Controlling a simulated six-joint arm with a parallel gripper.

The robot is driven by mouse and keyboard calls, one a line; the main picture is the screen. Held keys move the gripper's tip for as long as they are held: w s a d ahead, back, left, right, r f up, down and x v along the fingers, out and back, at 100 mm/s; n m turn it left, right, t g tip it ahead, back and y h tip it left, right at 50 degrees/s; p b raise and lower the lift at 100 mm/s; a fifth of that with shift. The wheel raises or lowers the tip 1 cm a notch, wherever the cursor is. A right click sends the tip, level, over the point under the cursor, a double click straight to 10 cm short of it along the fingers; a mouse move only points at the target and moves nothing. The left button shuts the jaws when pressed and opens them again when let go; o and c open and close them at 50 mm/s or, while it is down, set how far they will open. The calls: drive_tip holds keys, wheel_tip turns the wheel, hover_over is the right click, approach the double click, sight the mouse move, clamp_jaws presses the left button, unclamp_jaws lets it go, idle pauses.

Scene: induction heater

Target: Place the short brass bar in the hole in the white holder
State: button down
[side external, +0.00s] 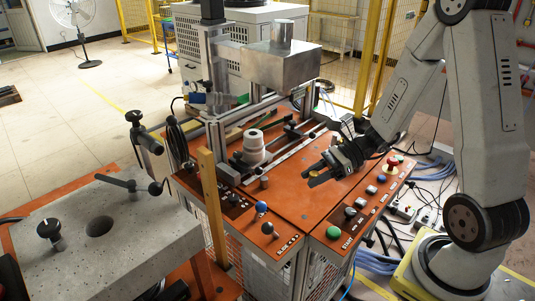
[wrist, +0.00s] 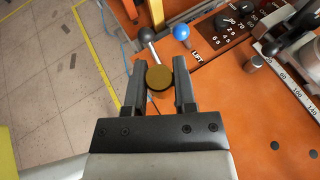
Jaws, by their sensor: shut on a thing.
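The short brass bar (wrist: 159,77) sits between the two fingers of my gripper (wrist: 160,88) in the wrist view, its round end face toward the camera. In the side external view my gripper (side external: 325,170) is shut on the brass bar (side external: 313,174) and holds it above the orange table top. The white holder (side external: 254,148), a stepped round piece, stands on the table to the left of my gripper and apart from it. The inside of its hole cannot be made out from this angle.
A metal box (side external: 282,65) on a frame overhangs the area behind the holder. A rail with a scale (side external: 290,155) runs beside the holder. Ball-topped levers (side external: 261,207) and a tan post (side external: 212,205) stand at the table's front. Buttons (side external: 348,212) line the right edge.

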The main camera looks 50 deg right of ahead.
drive_tip(key=w+a+f+m+t+h, duration=0.1)
drive_tip(key=w+m+t+h, duration=0.4)
drive_tip(key=w, duration=0.6)
drive_tip(key=shift+w+a+f+m+t, duration=0.25)
drive_tip(key=shift+a+m, duration=0.25)
drive_tip(key=shift+m, duration=0.3)
drive_tip(key=s+d+f+m+t+h, duration=0.2)
drive_tip(key=d+m+h, duration=0.45)
drive_tip(key=d, duration=1.75)
drive_tip(key=shift+n+h, duration=0.25)
drive_tip(key=shift+n, duration=0.1)
drive_tip(key=shift+w+f, duration=0.15)
drive_tip(key=shift+f, duration=1.25)
drive_tip(key=shift+w+f, duration=0.15)
drive_tip(key=shift+f, duration=1.2)
drive_tip(key=shift+f, duration=0.1)
drive_tip(key=shift+f, duration=1.65)
